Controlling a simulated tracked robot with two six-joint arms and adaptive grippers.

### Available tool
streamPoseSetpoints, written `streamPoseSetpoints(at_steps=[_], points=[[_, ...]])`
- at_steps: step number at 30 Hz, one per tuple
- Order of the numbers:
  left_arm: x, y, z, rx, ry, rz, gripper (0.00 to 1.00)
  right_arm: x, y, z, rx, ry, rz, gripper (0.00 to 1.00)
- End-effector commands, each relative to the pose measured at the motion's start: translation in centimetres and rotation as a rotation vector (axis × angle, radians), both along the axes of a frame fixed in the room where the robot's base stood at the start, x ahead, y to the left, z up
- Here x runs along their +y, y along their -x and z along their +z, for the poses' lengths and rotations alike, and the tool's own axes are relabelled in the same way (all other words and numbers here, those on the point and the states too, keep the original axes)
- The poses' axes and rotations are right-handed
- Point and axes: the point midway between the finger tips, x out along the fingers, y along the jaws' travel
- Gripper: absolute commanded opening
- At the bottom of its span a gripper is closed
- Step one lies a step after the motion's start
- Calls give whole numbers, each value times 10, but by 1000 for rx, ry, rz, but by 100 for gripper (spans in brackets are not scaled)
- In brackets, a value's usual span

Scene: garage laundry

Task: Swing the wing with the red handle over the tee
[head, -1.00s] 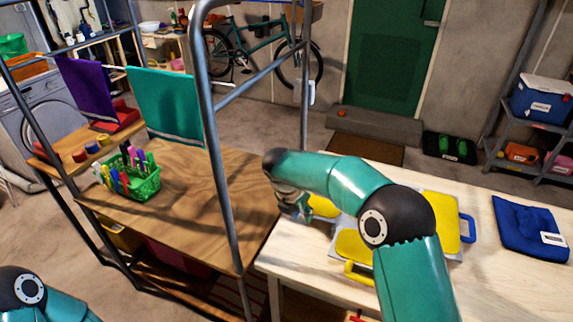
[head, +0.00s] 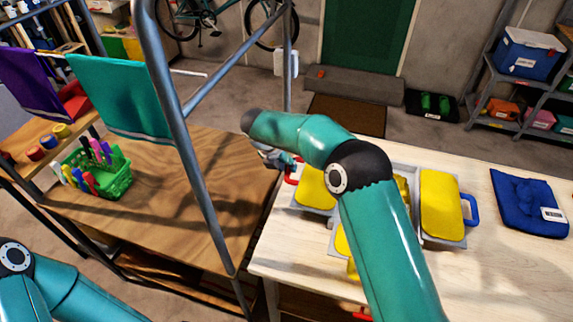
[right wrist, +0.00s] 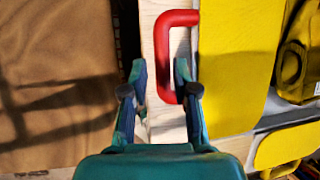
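A grey folding board (head: 296,208) with yellow covering on its panels lies on the pale table. The wing with the red handle (head: 292,172) is its left one. A wrinkled yellow cloth (right wrist: 300,55), seemingly the tee, shows in the right wrist view; my right arm hides most of the board's middle. My right gripper (head: 284,163) is at the red handle. In the right wrist view its fingers (right wrist: 160,70) are apart, with the handle's long bar (right wrist: 165,60) between them and the right finger inside the loop. My left gripper is out of view.
A blue handle (head: 470,208) is on the board's right wing. A folded blue garment (head: 527,203) lies at the right. A metal rack post (head: 190,150) stands left of my right arm. A green basket of pens (head: 112,178) sits on the brown wooden surface (head: 170,215).

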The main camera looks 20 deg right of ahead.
Motion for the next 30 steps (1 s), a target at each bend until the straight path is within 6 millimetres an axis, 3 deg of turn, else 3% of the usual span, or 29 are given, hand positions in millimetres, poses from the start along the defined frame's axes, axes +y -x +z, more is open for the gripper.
streamPoseSetpoints(at_steps=[12, 18, 25, 26, 30], points=[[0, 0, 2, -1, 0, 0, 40, -7, -2, -11, -1, 0, -4, 29], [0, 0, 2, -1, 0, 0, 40, -7, -2, -11, -2, -1, -5, 0], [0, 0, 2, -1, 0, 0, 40, -7, -2, -11, -3, -1, -4, 0], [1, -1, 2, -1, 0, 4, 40, 1, -2, -11, -2, -1, -1, 0], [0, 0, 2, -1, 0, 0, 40, -4, -3, -9, -7, -8, -2, 0]])
